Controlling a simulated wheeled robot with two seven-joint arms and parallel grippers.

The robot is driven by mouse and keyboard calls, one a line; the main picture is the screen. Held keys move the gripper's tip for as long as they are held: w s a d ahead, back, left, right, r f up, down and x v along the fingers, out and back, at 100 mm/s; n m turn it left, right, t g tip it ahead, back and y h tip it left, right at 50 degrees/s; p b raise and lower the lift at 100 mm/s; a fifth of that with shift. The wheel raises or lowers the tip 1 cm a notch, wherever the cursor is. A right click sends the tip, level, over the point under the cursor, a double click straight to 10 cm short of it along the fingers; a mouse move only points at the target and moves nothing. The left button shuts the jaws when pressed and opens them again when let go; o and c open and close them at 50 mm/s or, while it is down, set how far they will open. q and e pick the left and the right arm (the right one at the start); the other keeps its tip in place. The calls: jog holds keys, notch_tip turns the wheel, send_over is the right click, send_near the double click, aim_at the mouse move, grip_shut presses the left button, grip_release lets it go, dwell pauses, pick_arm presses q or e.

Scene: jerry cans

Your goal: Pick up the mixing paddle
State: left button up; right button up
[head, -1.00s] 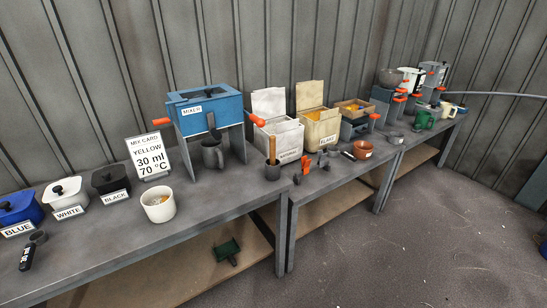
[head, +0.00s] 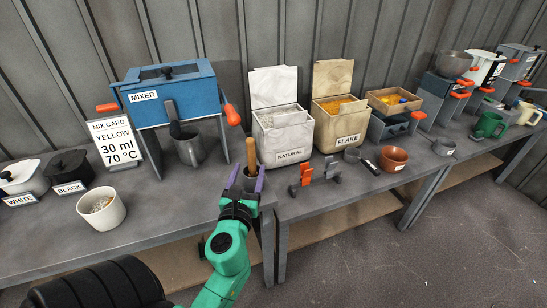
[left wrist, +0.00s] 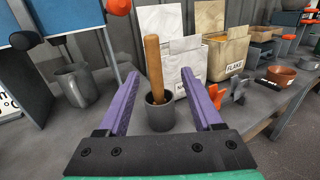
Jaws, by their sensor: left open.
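The mixing paddle appears to be the tool with a wooden handle (head: 251,153) that stands upright in a small dark grey cup (left wrist: 160,117) near the table's front edge. Its lower end is hidden inside the cup. The handle also shows in the left wrist view (left wrist: 153,68). My left gripper (head: 246,174) is open, with its purple fingers to either side of the cup and the handle. In the left wrist view the handle rises between the two fingers, apart from both. My right gripper is not in view.
A blue mixer (head: 170,93) with orange handles and a grey jug (head: 188,148) stand behind left. The natural bin (head: 283,138) and flake bin (head: 338,125) stand behind right. Orange and grey clips (head: 305,175) sit close right. A white cup (head: 101,210) is at left.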

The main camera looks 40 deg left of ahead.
aim_at(253, 144)
pick_arm(q)
jog(key=w+a, duration=0.1)
jog(key=w+a+r+p, duration=0.1)
jog(key=w, duration=0.1)
jog(key=shift+w+a, duration=0.1)
jog(key=shift+a, duration=0.3)
jog(key=x, duration=0.5)
jog(key=f+x, duration=0.1)
jog(key=x, duration=0.2)
jog(key=shift+a+p, duration=0.15)
jog(key=shift+p, duration=0.15)
jog(key=shift+w, duration=0.1)
grip_shut()
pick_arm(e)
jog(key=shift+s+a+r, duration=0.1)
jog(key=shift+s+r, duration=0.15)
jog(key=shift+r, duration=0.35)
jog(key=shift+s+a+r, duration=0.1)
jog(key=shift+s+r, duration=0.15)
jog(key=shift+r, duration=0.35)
